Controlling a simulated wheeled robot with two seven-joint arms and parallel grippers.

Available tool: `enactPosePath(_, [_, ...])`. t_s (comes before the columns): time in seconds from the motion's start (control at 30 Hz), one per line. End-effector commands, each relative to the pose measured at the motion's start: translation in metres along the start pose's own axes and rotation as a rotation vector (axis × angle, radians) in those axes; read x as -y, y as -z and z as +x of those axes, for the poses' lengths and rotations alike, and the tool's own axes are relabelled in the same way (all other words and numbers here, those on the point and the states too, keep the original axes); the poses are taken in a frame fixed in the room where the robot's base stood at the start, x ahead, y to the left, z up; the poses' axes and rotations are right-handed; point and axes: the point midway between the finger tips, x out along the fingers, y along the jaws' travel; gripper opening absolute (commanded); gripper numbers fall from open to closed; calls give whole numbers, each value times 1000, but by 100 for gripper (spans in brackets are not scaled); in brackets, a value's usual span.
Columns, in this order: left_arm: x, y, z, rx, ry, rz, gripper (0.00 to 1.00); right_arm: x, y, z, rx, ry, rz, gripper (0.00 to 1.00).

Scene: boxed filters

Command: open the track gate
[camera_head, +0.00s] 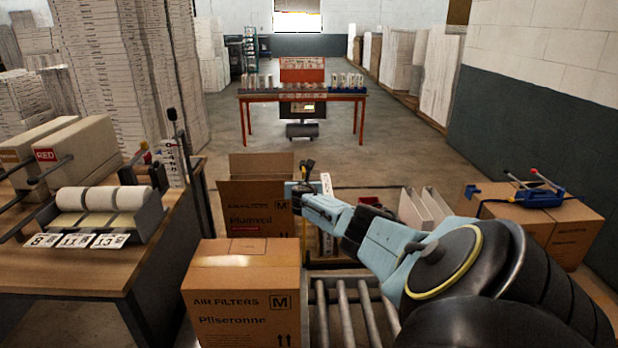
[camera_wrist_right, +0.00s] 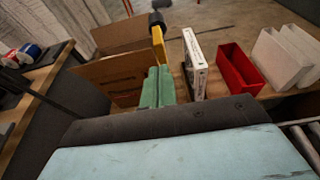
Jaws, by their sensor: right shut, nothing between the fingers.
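A yellow lever with a black knob (camera_wrist_right: 156,24) stands just beyond my right gripper's fingertips in the right wrist view. In the head view a dark knob (camera_head: 308,164) shows above the right gripper (camera_head: 297,188). The right gripper's green fingers (camera_wrist_right: 158,86) are together with nothing between them. The fingers look close to the lever's lower end; I cannot tell whether they touch it. The roller track (camera_head: 345,312) runs below my right arm, which covers part of it. The gate panel itself is not clearly visible. My left gripper is not in view.
An open carton (camera_head: 262,207) stands left of the right gripper, and a closed carton (camera_head: 246,290) is nearer. A white box (camera_wrist_right: 194,62), a red box (camera_wrist_right: 238,68) and white cases (camera_wrist_right: 274,58) stand to the right. A wooden bench (camera_head: 75,266) is at left.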

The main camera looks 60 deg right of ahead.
Motion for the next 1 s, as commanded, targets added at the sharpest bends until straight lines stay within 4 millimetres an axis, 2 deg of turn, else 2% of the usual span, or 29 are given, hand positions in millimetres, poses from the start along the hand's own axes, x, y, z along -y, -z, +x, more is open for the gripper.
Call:
enactPosePath(0.03, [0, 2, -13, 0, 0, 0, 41, -7, -2, -8, -3, -7, -4, 0])
enactPosePath(0.13, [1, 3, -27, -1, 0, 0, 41, -19, 3, -21, -2, -19, -7, 0])
enactPosePath(0.33, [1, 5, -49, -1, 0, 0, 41, -18, -8, -44, 0, -19, -8, 0])
enactPosePath(0.7, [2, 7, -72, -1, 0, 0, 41, -17, -25, -89, 0, -19, -6, 0])
enactPosePath(1.0, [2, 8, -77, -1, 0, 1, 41, -16, -32, -108, 0, -16, -4, 0])
